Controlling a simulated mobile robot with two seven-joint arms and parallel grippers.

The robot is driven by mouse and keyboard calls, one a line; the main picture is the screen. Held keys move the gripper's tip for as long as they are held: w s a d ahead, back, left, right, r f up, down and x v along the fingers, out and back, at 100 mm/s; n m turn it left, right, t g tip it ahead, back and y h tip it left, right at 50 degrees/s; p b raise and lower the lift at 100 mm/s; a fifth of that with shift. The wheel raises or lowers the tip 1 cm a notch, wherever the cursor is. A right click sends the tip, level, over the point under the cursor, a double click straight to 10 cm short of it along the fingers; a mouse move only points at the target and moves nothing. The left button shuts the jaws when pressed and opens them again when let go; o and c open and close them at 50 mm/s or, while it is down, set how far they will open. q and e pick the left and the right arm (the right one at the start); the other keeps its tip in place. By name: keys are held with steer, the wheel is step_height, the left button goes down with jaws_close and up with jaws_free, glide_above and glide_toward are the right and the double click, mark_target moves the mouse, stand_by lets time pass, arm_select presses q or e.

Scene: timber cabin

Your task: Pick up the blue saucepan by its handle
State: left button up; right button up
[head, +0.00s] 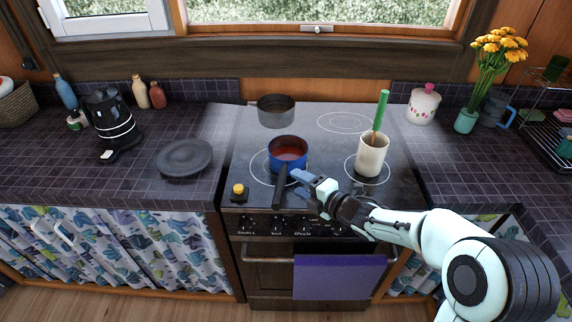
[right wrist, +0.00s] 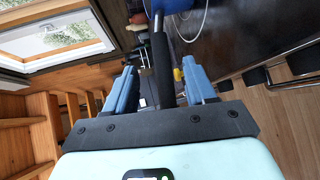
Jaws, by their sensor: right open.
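The blue saucepan (head: 300,160) stands on the front left ring of the stove, with reddish-brown contents. Its black handle (head: 279,192) points toward the front edge of the stove. My right gripper (head: 300,187) is open just right of the handle in the head view. In the right wrist view the black handle (right wrist: 162,68) runs between the two blue fingers of the gripper (right wrist: 158,72), with gaps on both sides. The blue pan body (right wrist: 175,5) is cut off at the top of that view. My left gripper is not in view.
A grey pot (head: 276,111) stands behind the saucepan. A cream utensil crock (head: 372,157) stands to the right, near my right arm. A small yellow-topped item (head: 238,190) sits left of the handle. A dark plate (head: 185,157) lies on the left tiled counter.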

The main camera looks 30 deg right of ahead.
mark_target(283, 172)
steer(key=x, duration=0.3)
steer(key=p+x, duration=0.1)
steer(key=x, duration=0.3)
steer(key=shift+w+a, duration=0.2)
steer(key=shift+a, duration=0.1)
jaws_close()
steer(key=shift+r, duration=0.1)
